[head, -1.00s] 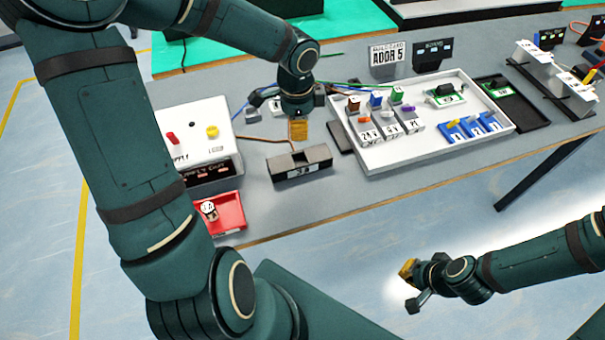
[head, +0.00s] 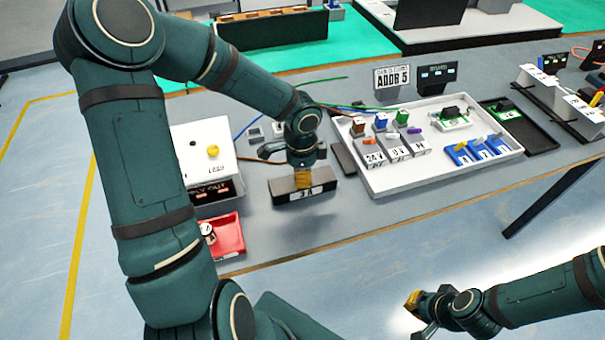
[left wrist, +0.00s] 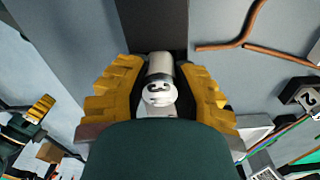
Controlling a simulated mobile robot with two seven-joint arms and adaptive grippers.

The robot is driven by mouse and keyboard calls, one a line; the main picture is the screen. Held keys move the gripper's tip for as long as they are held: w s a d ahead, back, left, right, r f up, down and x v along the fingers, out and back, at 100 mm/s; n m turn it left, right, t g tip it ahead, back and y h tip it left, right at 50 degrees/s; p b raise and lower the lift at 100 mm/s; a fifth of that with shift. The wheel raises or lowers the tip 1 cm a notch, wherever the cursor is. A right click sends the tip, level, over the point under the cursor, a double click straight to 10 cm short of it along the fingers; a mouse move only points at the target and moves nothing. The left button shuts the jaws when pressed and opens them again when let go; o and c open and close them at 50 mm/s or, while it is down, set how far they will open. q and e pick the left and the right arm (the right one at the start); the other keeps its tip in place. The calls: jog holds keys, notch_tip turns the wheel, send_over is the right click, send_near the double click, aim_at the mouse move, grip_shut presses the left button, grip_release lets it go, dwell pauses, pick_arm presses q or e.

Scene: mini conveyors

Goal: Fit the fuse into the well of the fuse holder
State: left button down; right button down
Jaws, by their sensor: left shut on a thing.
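My left gripper (head: 303,180) is right at the black fuse holder (head: 287,196), above its top. In the left wrist view its yellow-padded fingers (left wrist: 160,92) are shut on the fuse (left wrist: 159,68), a white cylinder with a dark mark on its rounded near end. The dark holder (left wrist: 152,22) shows beyond the fuse. The well is hidden, so I cannot tell whether the fuse's far end is in it. My right gripper (head: 414,316) is open and empty, in front of the table's edge.
A red tray (head: 231,236) with a small white round thing stands at the front left, beside a white box (head: 196,150) with a yellow knob. A white tray (head: 385,190) with labelled blocks and a board lies to the right. Wires run behind the holder.

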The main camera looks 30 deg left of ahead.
pick_arm(q)
jog(key=shift+f, duration=0.15)
jog(key=c, duration=0.8)
grip_release()
jog(key=shift+r, duration=0.25)
notch_tip(320, 180, up, 12)
jog(key=p, duration=0.4)
jog(key=shift+s+a, duration=0.1)
jog(key=shift+f, duration=0.1)
